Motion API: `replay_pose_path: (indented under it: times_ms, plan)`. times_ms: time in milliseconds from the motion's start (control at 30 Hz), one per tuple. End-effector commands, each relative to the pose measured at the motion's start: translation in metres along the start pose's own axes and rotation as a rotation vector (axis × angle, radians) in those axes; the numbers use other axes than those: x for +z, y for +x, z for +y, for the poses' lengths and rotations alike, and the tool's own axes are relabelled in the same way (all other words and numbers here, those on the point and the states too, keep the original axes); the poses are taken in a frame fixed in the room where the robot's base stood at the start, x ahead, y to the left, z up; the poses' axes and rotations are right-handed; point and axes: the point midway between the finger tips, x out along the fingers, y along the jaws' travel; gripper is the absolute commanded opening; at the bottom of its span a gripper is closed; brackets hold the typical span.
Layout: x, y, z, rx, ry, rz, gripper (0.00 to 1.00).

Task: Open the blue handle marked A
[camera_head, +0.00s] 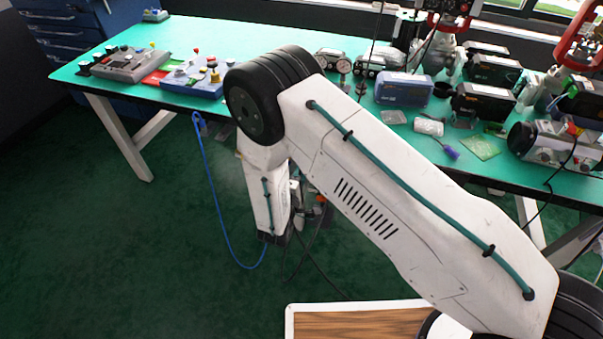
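I cannot make out a blue handle or a letter A anywhere in the head view. My white arm crosses the middle and right of the picture and bends down at a black joint. Its lower end, with my gripper (302,200) partly showing, hangs in front of the table, below the tabletop level. The fingers are mostly hidden behind the arm link and cables, so I cannot see whether they are open or shut. No contact with anything on the table shows.
A green-topped table (230,35) runs across the back. On it are a grey control box (125,65), a blue-and-red panel with knobs (195,78), a blue-topped box (403,88) and a red handwheel valve (585,40). Blue drawers (60,45) stand behind left. Green floor lies open at left.

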Motion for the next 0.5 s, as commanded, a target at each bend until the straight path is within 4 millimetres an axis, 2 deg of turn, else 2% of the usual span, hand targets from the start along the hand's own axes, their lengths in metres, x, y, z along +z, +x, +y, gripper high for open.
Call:
replay_pose_path:
  times_ms: [500]
  plan:
    - [-0.0001, -0.0006, -0.0010, -0.002, 0.094, 0.001, 0.14]
